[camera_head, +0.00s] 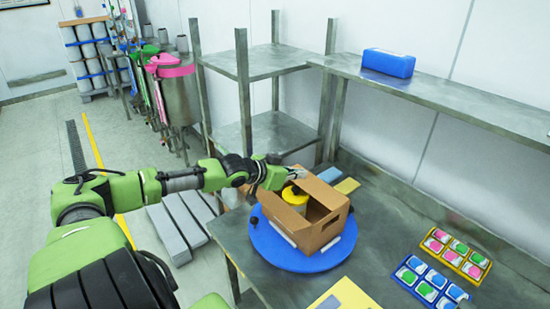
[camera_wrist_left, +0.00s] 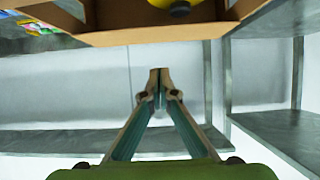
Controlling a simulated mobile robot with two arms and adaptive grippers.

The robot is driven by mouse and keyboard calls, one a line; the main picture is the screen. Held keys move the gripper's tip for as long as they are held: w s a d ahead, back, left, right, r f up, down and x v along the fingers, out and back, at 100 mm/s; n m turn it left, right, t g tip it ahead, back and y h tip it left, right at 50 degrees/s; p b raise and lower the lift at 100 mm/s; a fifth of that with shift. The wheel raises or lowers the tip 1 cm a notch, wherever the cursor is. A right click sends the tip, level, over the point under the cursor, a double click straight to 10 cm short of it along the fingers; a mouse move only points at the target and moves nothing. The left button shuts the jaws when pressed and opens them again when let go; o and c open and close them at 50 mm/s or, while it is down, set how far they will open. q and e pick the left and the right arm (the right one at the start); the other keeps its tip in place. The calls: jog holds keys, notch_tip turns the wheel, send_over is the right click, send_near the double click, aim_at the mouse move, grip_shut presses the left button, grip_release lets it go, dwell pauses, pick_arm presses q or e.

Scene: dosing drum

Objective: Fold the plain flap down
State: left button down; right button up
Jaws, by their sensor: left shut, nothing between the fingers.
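An open cardboard box (camera_head: 322,234) sits on a round blue turntable (camera_head: 270,250). A plain brown flap (camera_head: 322,192) stands up tilted at its back right; another brown panel (camera_head: 283,216) faces the front left, with white strips near its lower edge. I cannot tell for sure which one the task means. A yellow container (camera_head: 295,197) with a dark top shows inside. My left gripper (camera_head: 298,173) is above the box's far left side, near its rim, shut and empty. In the left wrist view the shut fingers (camera_wrist_left: 158,76) point toward a cardboard edge (camera_wrist_left: 150,36); contact is not visible. My right gripper is out of view.
The metal table (camera_head: 375,250) has colored card trays (camera_head: 430,282) at the right and a yellow board (camera_head: 345,295) at the front. A shelf rack (camera_head: 270,62) stands behind the box. A blue case (camera_head: 388,62) lies on the upper shelf.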

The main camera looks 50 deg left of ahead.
pick_arm(q)
jog(key=shift+s+a+r+p, duration=0.1)
jog(key=shift+s+r+p, duration=0.1)
jog(key=shift+s+p, duration=0.65)
jog(key=shift+s+r+p, duration=0.25)
jog(key=shift+s+p, duration=0.05)
jog(key=shift+s, duration=1.05)
jog(key=shift+s+a+r+p, duration=0.1)
jog(key=shift+s+r+p, duration=0.1)
jog(key=shift+s+p, duration=0.65)
jog(key=shift+s+a+r+p, duration=0.15)
jog(key=shift+s+p, duration=0.1)
jog(key=shift+s, duration=0.6)
jog(key=shift+s+d+r+p, duration=0.1)
jog(key=shift+s+r+p, duration=0.1)
jog(key=shift+s, duration=0.6)
jog(key=shift+f, duration=0.1)
